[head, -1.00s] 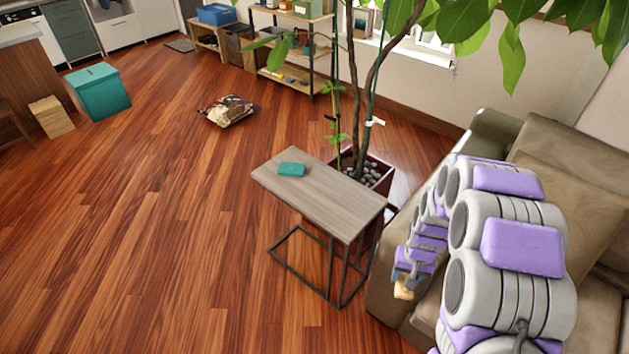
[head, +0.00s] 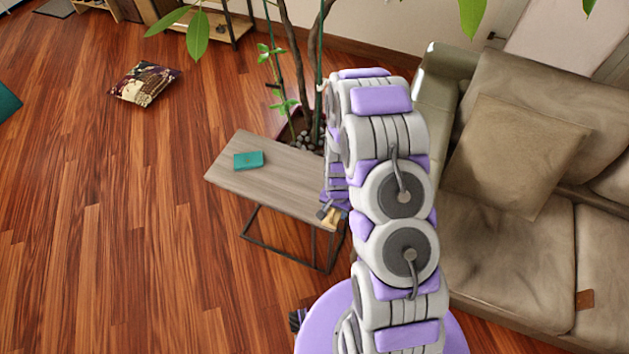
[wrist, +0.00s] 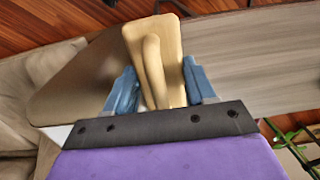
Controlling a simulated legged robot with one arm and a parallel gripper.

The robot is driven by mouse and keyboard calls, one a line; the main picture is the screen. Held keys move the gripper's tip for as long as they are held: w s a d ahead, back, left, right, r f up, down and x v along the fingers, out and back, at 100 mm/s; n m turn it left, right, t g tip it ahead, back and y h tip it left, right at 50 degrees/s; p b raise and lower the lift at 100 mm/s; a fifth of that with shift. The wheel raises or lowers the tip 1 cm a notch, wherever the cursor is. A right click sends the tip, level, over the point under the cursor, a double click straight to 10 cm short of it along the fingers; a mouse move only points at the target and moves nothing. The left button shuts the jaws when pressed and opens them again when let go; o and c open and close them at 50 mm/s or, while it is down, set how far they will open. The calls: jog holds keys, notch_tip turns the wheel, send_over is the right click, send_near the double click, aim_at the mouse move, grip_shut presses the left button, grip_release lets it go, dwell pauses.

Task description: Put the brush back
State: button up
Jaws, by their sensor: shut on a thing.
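My gripper (head: 328,210) is at the right end of the small side table, partly hidden by my arm. In the wrist view, my gripper (wrist: 159,68) has its blue fingers shut on the tan brush (wrist: 148,45). The brush has a smooth, wood-coloured body with a rounded handle. It shows as a small tan piece (head: 333,216) in the head view. I cannot tell whether the brush touches the table. The side table (head: 290,190) has a grey wood top and a thin dark frame; its top also shows in the wrist view (wrist: 255,50).
A teal book (head: 248,160) lies on the side table. A brown sofa (head: 510,260) with a cushion (head: 515,150) stands at the right. A potted plant (head: 310,70) is behind the table. A patterned pillow (head: 144,84) lies on the floor. The left floor is mostly clear.

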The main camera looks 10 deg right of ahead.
jog(key=w+a, duration=0.1)
jog(key=w, duration=0.2)
jog(key=w+a+b, duration=0.1)
jog(key=w, duration=0.1)
jog(key=w+a+f, duration=0.1)
jog(key=w, duration=0.2)
jog(key=shift+w+a+b, duration=0.3)
jog(key=shift+w+b, duration=0.05)
jog(key=w, duration=0.3)
jog(key=w+b, duration=0.1)
jog(key=w, duration=0.1)
jog(key=shift+w+d+f, duration=0.1)
jog(key=shift+f, duration=0.25)
jog(key=shift+w, duration=0.5)
jog(key=shift+a+f, duration=0.15)
jog(key=shift+a, duration=0.15)
jog(key=f, duration=0.1)
jog(key=f+b, duration=0.1)
jog(key=f, duration=0.1)
jog(key=shift+s+a+f, duration=0.1)
jog(key=shift+a, duration=0.2)
jog(key=shift+d, duration=0.35)
jog(key=o, duration=1)
jog(key=shift+a, duration=0.2)
